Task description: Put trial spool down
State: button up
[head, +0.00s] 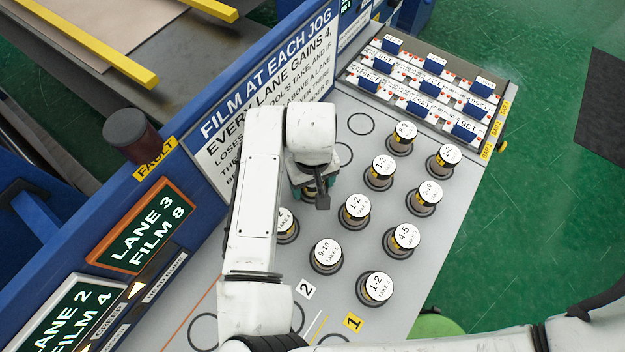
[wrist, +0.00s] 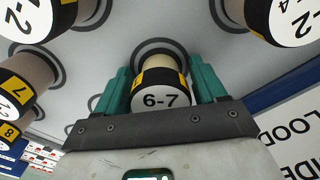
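A spool with a white end label reading 6-7 (wrist: 162,100) sits between the two teal fingers of my gripper (wrist: 162,88) in the wrist view. It has a black rim, a yellow band and a pale body. The fingers lie close against both its sides, and my gripper looks shut on it. The spool's far end is at a dark ring on the grey panel; whether it touches the panel I cannot tell. In the head view my gripper (head: 312,190) points down over the panel (head: 300,335), and my arm mostly hides the spool.
Several labelled spools stand close by to the right, such as 1-2 (head: 354,210) and 9-10 (head: 326,255). One spool (head: 286,226) is partly behind my arm. An empty ring (head: 361,124) lies beyond. A rack of blue-tabbed cards (head: 430,85) and a blue sign wall (head: 262,85) border the panel.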

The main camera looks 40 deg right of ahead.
jog(key=shift+o, duration=0.6)
jog(key=shift+r, duration=0.1)
notch_tip(320, 180, up, 12)
jog(key=shift+r+b, duration=0.1)
jog(key=shift+b, duration=0.3)
